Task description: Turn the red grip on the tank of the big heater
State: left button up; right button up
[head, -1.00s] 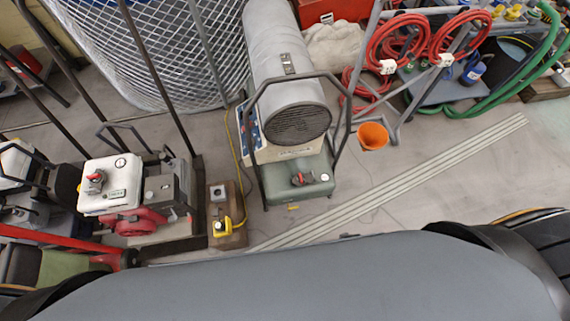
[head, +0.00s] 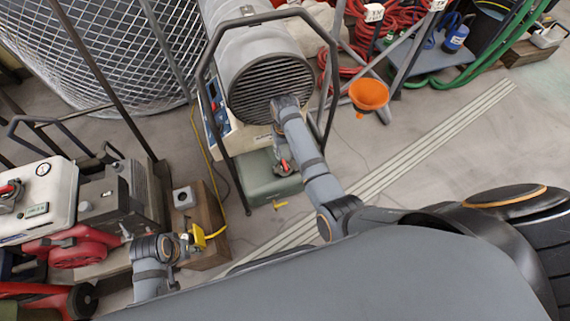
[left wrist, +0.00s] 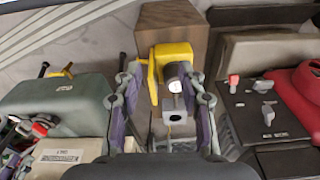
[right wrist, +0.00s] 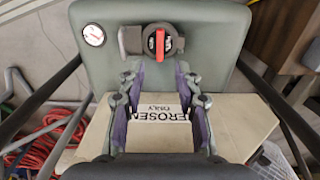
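The big heater (head: 268,88) is a grey cylinder with a round grille. Its grey-green tank (head: 258,188) sits low in front, with the red grip (head: 284,167) partly beside my right arm. In the right wrist view the red grip (right wrist: 159,46) stands upright on a dark round base on the tank (right wrist: 205,60). My right gripper (right wrist: 160,70) is open, its fingertips just short of the grip, one on each side and apart from it. My left gripper (left wrist: 162,78) is open at a yellow fitting (left wrist: 172,52) on a wooden block; I cannot tell whether they touch.
A dark tubular frame (head: 205,55) surrounds the heater. A white-and-red machine (head: 45,195) stands left, an orange funnel (head: 369,94) right. The wooden block (head: 210,255) is beside the tank. Bare floor lies right, with metal strips (head: 440,135).

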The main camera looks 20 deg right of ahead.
jog(key=b, duration=0.2)
send_over(285, 164)
notch_tip(285, 164, down, 4)
jog(key=shift+f, duration=0.25)
notch_tip(285, 164, down, 3)
jog(key=shift+r+b, duration=0.1)
jog(key=shift+b, duration=0.4)
jog(key=shift+f, duration=0.55)
pick_arm(q)
jog(key=shift+w+d+f+t+h, duration=0.15)
jog(key=shift+d+t+h, duration=0.25)
jog(key=shift+d+t, duration=0.45)
jog(key=shift+d, duration=0.15)
pick_arm(e)
grip_shut()
